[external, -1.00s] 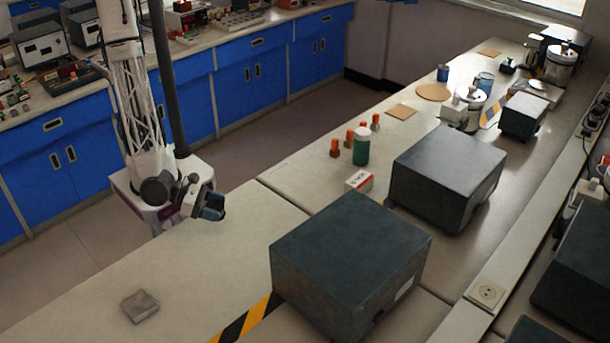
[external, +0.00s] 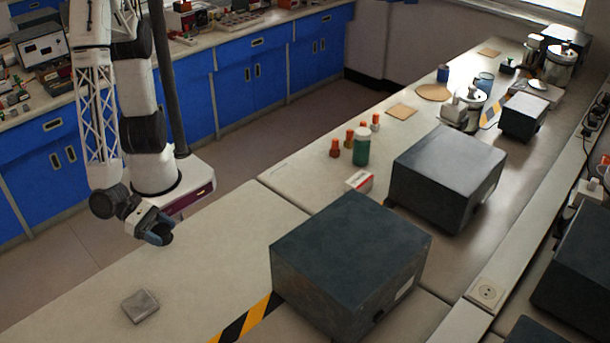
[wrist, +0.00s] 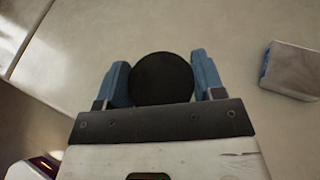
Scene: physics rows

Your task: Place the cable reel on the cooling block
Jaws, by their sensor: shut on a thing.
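The cable reel is a dark round disc (wrist: 161,79) between the two blue fingers of my gripper (wrist: 161,82) in the wrist view. My gripper is shut on it. In the external view my gripper (external: 157,232) is over the near-left edge of the bench, and the reel shows as a small dark shape (external: 167,238) at its fingertips. The cooling block is probably the small grey square block (external: 140,305) on the bench. It lies nearer the camera than my gripper, and it also shows at the right of the wrist view (wrist: 292,70), apart from the reel.
A large dark box (external: 350,255) stands on the bench right of the block, beside black and yellow tape (external: 245,320). A second dark box (external: 447,175), a green bottle (external: 362,148) and a small white-red box (external: 359,181) stand farther back. The bench around the block is clear.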

